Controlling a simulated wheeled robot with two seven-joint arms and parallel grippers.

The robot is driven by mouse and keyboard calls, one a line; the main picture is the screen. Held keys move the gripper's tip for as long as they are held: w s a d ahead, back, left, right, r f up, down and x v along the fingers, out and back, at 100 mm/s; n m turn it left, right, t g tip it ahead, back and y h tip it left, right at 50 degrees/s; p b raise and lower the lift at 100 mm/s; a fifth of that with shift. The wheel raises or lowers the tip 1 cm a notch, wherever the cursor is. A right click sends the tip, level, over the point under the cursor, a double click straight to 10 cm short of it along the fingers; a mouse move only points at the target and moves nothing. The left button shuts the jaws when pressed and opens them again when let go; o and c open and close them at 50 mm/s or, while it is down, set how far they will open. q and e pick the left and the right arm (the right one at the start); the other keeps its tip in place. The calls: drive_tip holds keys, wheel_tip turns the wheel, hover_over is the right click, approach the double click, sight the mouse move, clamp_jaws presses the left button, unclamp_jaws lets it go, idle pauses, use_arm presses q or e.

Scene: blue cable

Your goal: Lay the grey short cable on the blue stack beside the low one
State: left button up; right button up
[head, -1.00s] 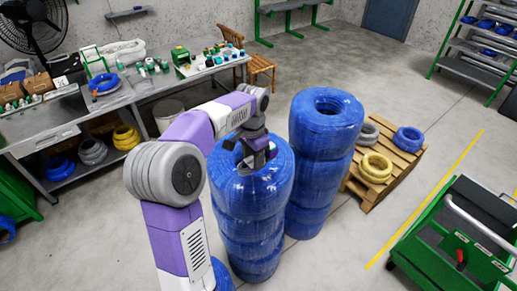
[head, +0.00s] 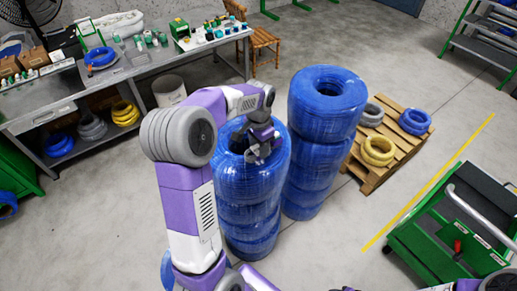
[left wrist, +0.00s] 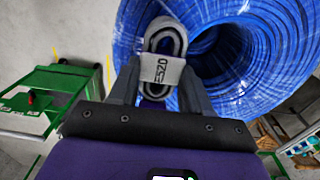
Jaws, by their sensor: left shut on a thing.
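My left gripper (head: 262,152) is over the top of the nearer blue stack (head: 250,190), close to its central hole. In the left wrist view, the gripper (left wrist: 160,80) is shut on the grey short cable (left wrist: 165,38), a small folded loop with a printed label band. The blue coil (left wrist: 265,40) with its dark hole fills the background there. I cannot tell whether the cable touches the coil. A taller blue stack (head: 325,105) stands just behind and to the right. My right gripper is not in view.
A pallet (head: 385,160) with yellow, grey and blue coils stands right of the stacks. A green cart (head: 450,225) is at the lower right. A workbench (head: 150,80) with small parts is at the back left. A blue piece (head: 167,268) shows partly behind my arm.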

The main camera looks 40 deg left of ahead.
sight(258, 149)
use_arm(q)
drive_tip(key=shift+f, duration=0.9)
drive_tip(key=o, duration=1.1)
drive_tip(key=shift+f, duration=0.1)
wheel_tip(258, 149, up, 12)
drive_tip(key=shift+r+p, duration=0.15)
drive_tip(key=shift+p, duration=0.45)
